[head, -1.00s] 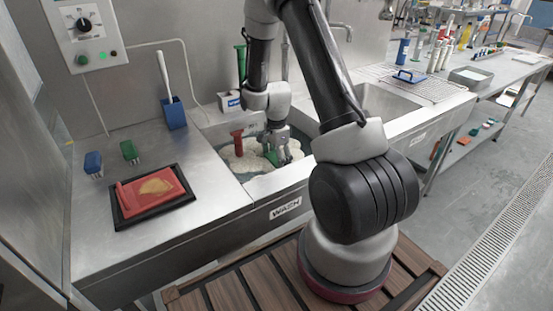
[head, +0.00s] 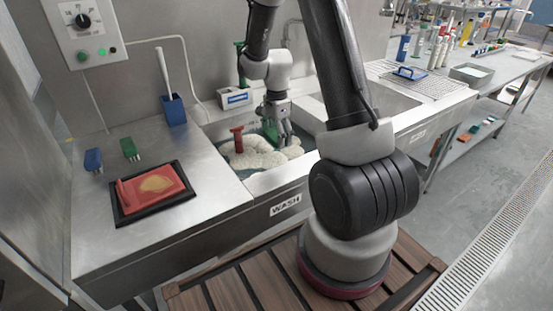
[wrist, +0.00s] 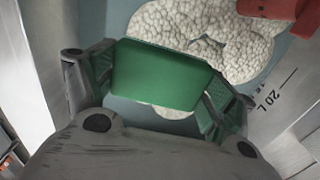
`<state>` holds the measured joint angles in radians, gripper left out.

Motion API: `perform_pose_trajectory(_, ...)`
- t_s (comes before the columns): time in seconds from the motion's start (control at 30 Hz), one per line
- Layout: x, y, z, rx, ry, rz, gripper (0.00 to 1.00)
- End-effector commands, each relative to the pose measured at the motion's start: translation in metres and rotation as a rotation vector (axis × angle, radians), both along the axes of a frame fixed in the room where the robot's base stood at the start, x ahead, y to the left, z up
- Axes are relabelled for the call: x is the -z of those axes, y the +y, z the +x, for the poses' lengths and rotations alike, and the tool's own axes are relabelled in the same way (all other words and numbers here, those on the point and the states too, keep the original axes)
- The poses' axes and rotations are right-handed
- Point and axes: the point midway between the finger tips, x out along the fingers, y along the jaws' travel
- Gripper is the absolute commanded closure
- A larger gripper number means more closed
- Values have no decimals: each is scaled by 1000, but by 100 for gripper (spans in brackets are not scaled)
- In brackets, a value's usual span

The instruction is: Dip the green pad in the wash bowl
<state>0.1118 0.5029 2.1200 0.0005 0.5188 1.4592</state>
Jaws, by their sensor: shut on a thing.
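My gripper (head: 276,132) is over the wash bowl (head: 268,180), a sink basin with a WASH label on its front and white foam (head: 258,157) on its water. In the wrist view my gripper (wrist: 160,80) is shut on the green pad (wrist: 160,76), with a finger at each side of it. The pad hides part of the foam (wrist: 188,25) and appears to be above it. In the head view the fingers mostly hide the pad. The wrist view also shows the bowl wall (wrist: 262,112) with a 20 L mark.
A red-handled thing (head: 237,138) stands in the foam near the bowl's left side. A second basin lies right.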

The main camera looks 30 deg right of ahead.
Motion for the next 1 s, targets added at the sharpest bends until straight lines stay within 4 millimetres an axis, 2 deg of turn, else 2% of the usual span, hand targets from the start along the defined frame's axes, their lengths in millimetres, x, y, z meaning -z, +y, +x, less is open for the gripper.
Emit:
perform_pose_trajectory(0.7, -78, 0, 1, 0, -2, 0, 35)
perform_pose_trajectory(1.0, -83, 0, 0, 0, 0, 0, 35)
